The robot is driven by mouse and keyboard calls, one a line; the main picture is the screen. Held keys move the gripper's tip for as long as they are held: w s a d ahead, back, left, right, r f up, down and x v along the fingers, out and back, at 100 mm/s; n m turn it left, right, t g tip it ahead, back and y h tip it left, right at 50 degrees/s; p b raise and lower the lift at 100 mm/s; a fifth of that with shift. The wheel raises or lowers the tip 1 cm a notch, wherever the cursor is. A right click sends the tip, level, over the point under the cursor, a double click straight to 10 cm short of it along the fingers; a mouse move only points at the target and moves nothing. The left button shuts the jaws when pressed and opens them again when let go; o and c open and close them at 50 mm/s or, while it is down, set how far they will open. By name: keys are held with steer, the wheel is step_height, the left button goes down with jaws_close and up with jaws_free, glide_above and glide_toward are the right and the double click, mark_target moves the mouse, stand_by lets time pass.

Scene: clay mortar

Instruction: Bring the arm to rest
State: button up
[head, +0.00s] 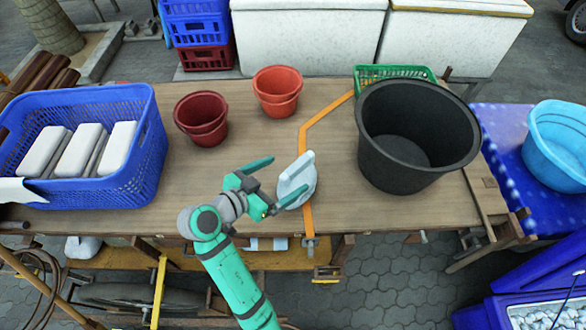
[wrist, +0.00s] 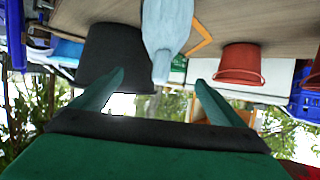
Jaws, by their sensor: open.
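My arm reaches in from the bottom of the head view, and my gripper (head: 280,183) is over the front of the wooden table (head: 235,180). Its two green fingers are spread, with nothing visibly clamped between them. A pale blue-grey object (head: 297,182) with a round base and a raised bar or handle is just right of the fingers. In the wrist view, which is upside down, the fingers of my gripper (wrist: 159,80) stand apart. The pale object (wrist: 166,30) shows beyond them, its narrow end between the fingertips. I cannot tell whether a finger touches it.
A blue basket (head: 152,145) with white blocks stands left. Dark red pots (head: 202,120) and orange-red pots (head: 277,92) stand behind my gripper. A large black bucket (head: 415,135) and green basket (head: 365,75) are right. An orange strap (head: 304,145) crosses the table. Bare tabletop lies left of my gripper.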

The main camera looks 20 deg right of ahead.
steer(key=shift+s+a+r, duration=0.3)
steer(key=shift+s+a, duration=0.05)
steer(key=shift+a, duration=0.25)
steer(key=shift+a, duration=0.1)
